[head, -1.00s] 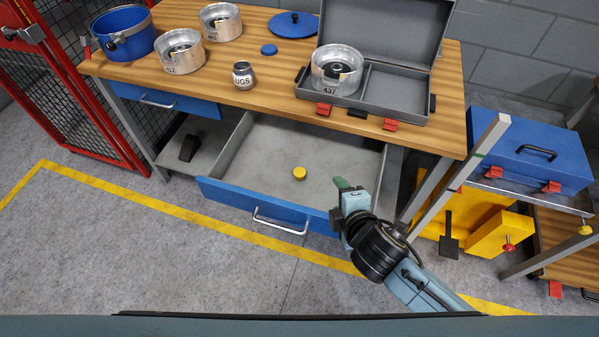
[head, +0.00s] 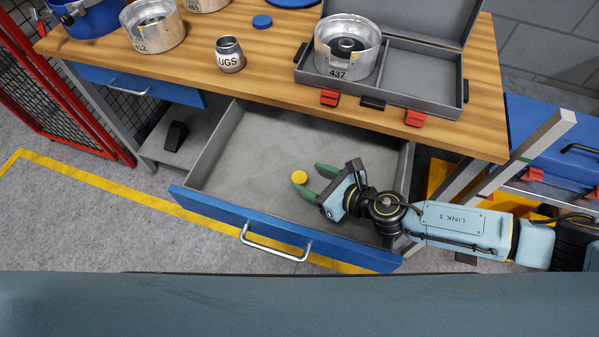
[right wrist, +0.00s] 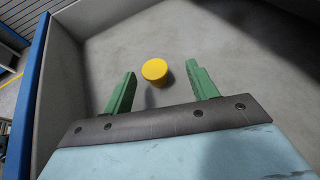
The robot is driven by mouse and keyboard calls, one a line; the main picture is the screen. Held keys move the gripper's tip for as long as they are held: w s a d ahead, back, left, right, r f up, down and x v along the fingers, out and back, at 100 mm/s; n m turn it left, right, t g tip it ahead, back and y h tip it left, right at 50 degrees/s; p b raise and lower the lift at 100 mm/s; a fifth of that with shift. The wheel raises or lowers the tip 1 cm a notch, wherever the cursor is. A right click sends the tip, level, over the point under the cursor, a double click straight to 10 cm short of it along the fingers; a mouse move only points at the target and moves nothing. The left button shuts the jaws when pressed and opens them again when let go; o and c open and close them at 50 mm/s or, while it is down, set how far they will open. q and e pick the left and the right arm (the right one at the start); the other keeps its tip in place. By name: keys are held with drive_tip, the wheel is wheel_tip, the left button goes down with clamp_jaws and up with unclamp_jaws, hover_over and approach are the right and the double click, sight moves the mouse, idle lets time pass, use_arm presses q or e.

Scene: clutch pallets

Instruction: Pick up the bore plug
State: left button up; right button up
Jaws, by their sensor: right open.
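The bore plug looks to be the small yellow round piece (head: 299,177) lying on the grey floor of the open drawer (head: 245,160). It also shows in the right wrist view (right wrist: 155,70), ahead of and between the lines of the two green fingers. My right gripper (head: 314,180) is open and empty, inside the drawer's outline, with its fingertips close to the yellow piece on its right side. In the right wrist view the gripper (right wrist: 160,85) has a clear gap between its fingers, and the piece is just beyond the tips. My left gripper is not in view.
The drawer's blue front (head: 205,207) with a metal handle (head: 272,246) stands nearest me. The drawer is otherwise empty.

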sight(300, 178)
drive_tip(key=a, duration=0.1)
drive_tip(key=w+a+f+b, duration=0.1)
drive_tip(key=shift+w+a+f, duration=0.1)
drive_tip(key=shift+a+f, duration=0.15)
drive_tip(key=shift+a, duration=0.1)
drive_tip(key=x, duration=0.2)
drive_tip(key=shift+w+a+f+b, duration=0.15)
drive_tip(key=shift+w+a+b, duration=0.05)
drive_tip(key=shift+a+b, duration=0.15)
drive_tip(key=shift+w, duration=0.1)
drive_tip(key=c, duration=0.8)
drive_tip(key=shift+c, duration=0.9)
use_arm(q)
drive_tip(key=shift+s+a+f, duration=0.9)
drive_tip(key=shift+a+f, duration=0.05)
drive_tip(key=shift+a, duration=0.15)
use_arm(e)
drive_tip(key=shift+c, duration=0.3)
